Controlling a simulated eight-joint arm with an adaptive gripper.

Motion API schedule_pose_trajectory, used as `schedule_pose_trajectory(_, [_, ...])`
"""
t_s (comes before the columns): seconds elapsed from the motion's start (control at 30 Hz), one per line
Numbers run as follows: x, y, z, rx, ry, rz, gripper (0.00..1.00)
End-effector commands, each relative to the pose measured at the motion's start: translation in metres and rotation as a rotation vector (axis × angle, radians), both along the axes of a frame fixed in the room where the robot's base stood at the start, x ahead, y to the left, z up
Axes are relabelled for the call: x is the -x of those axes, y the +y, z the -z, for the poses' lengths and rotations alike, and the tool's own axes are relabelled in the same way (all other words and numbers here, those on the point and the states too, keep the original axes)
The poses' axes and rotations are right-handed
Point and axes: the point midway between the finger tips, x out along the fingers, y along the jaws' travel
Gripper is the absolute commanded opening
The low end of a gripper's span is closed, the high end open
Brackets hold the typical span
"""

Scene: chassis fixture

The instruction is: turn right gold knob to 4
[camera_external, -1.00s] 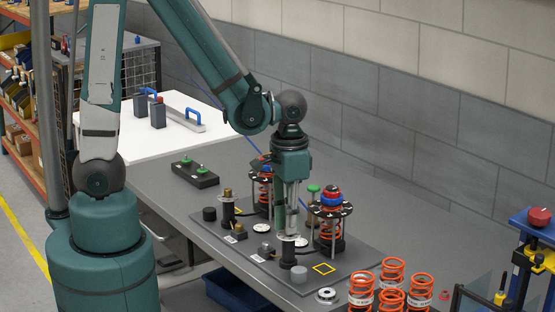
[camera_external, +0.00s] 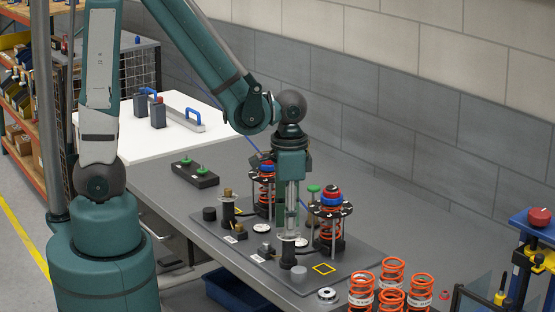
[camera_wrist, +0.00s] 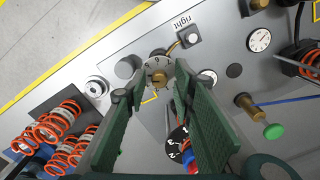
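The right gold knob (camera_wrist: 158,78) sits at the centre of a pale numbered dial (camera_wrist: 165,66) in the wrist view. Its exact pointing is too small to read. A "right" label (camera_wrist: 184,21) lies near it on the plate. In the camera_external view the dial (camera_external: 288,236) tops a dark post, and my fingers hide the knob. My gripper (camera_wrist: 150,82) points straight down over the dial. Its green fingers are apart on either side of the knob, with visible gaps to it. Another gold-topped post (camera_external: 228,194) stands to the left.
A spring assembly (camera_external: 331,215) with a black top plate stands close right of my gripper, and another (camera_external: 266,190) stands behind. Loose orange springs (camera_external: 391,285) stand at the front right.

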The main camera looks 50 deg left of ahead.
Motion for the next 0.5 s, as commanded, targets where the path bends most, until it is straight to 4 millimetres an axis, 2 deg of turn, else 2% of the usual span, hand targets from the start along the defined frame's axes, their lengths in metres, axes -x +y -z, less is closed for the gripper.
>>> schedule_pose_trajectory(0.5, [0.0003, -0.0003, -0.0029, 0.001, 0.001, 0.000, 0.29])
